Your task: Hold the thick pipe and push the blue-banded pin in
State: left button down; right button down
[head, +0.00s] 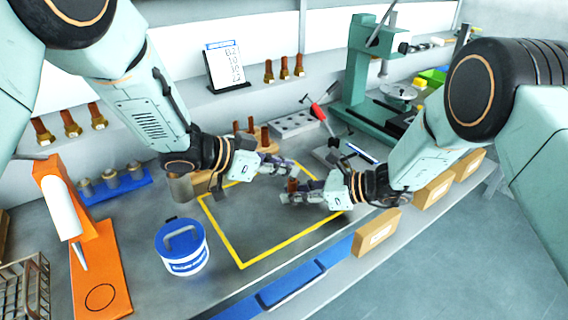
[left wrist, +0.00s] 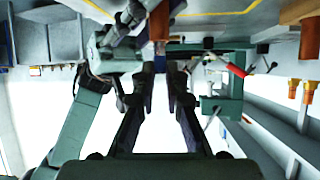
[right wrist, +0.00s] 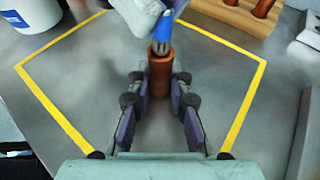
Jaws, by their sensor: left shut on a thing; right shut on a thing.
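A thick copper-brown pipe (right wrist: 161,75) stands upright inside the yellow outline, and it also shows in the head view (head: 292,185). My right gripper (right wrist: 158,90) is shut on the pipe from the front. The blue-banded pin (right wrist: 162,28) is over the pipe, its grey lower end at the pipe's top opening. How deep it sits is unclear. My left gripper (head: 291,168) is shut on the pin from above and behind.
A yellow outline (head: 243,264) marks the bench around the pipe. A blue-lidded tub (head: 181,247) stands at left front. A wooden block with brown pegs (head: 265,145) is behind the grippers. A green press (head: 360,80) stands at back right. Cardboard boxes (head: 377,233) line the front edge.

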pick_arm(q)
jog(key=shift+f, duration=0.3)
jog(key=c, duration=1.3)
grip_release()
jog(key=v, duration=1.2)
jog(key=shift+w, duration=0.1)
pick_arm(e)
jog(key=c, duration=1.2)
grip_release()
jog(key=shift+o, duration=0.2)
